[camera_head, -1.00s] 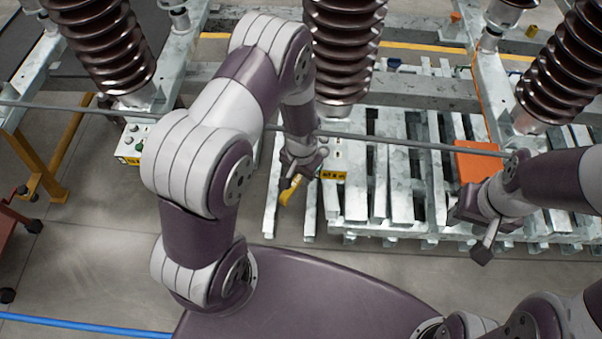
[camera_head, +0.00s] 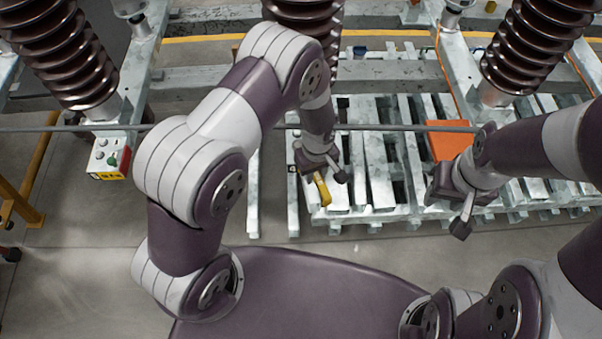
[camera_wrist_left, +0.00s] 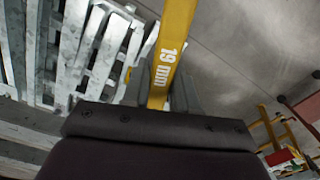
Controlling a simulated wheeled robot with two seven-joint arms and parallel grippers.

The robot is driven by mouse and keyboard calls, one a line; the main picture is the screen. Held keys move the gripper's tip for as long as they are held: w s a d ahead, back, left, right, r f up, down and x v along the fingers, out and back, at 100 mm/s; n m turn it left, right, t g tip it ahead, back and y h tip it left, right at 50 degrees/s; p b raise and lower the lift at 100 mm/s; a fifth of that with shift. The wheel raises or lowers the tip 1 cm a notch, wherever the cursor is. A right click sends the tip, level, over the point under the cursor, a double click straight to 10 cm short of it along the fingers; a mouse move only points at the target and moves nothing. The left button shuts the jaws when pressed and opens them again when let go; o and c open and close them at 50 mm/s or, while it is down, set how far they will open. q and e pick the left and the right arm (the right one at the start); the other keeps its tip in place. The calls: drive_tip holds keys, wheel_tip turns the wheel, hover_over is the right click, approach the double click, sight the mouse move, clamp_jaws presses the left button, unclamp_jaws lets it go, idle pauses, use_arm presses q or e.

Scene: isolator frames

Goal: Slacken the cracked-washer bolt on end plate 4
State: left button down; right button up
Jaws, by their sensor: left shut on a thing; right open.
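My left gripper (camera_head: 319,168) is shut on a yellow wrench (camera_head: 322,190) above the near end of the galvanized slatted frame. In the left wrist view the wrench (camera_wrist_left: 172,52) is marked "19 mm" and runs out between the fingers; its working end is out of frame. My right gripper (camera_head: 458,205) is open and empty above the right part of the slats. I cannot make out end plate 4 or a cracked-washer bolt; my left arm and gripper cover part of the frame.
A pale box (camera_head: 110,158) with round grey and green knobs and a yellow label sits at the left. A grey rail (camera_head: 60,129) crosses the scene. Brown ribbed insulators (camera_head: 62,52) stand behind. An orange plate (camera_head: 449,140) lies near my right arm. Grey floor (camera_head: 120,225) is open at the left.

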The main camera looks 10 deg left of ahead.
use_arm(q)
drive_tip(key=shift+w+d+n, duration=0.65)
drive_tip(key=shift+d+n, duration=0.05)
drive_tip(key=shift+n, duration=0.2)
wheel_tip(320, 180, up, 2)
drive_tip(key=shift+r+p, duration=0.15)
drive_tip(key=shift+p, duration=0.7)
drive_tip(key=shift+a, duration=0.1)
